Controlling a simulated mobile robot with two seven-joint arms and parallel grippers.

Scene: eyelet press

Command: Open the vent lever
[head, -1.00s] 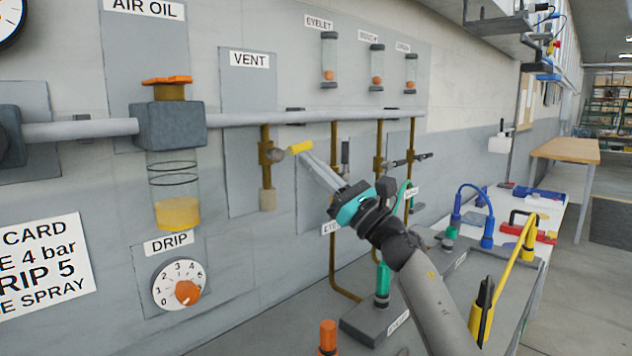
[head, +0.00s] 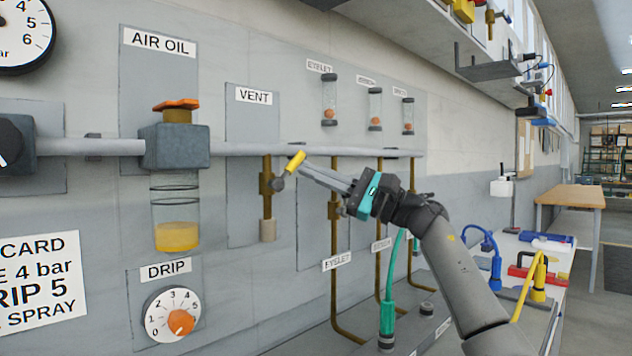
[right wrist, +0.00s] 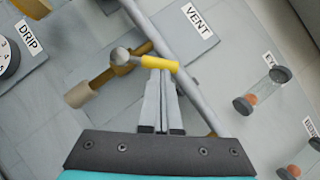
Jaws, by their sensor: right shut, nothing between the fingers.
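The vent lever (head: 296,161) has a yellow grip and slants up and right from a grey knob on the brass vent valve (head: 267,185), under the VENT label (head: 254,96). My right gripper (head: 305,168) is shut and empty, its fingertips at the lower right side of the yellow grip. In the right wrist view the fingertips (right wrist: 160,76) lie against or just beside the yellow grip (right wrist: 160,64); I cannot tell if they touch. The fingers are not around the lever. My left gripper is not in view.
A grey pipe (head: 240,150) runs along the wall just above the lever. Brass pipes (head: 335,270) drop to its right, behind my right arm. The air oil unit (head: 176,147) and drip dial (head: 172,313) are to the left. The wall between them and the vent valve is clear.

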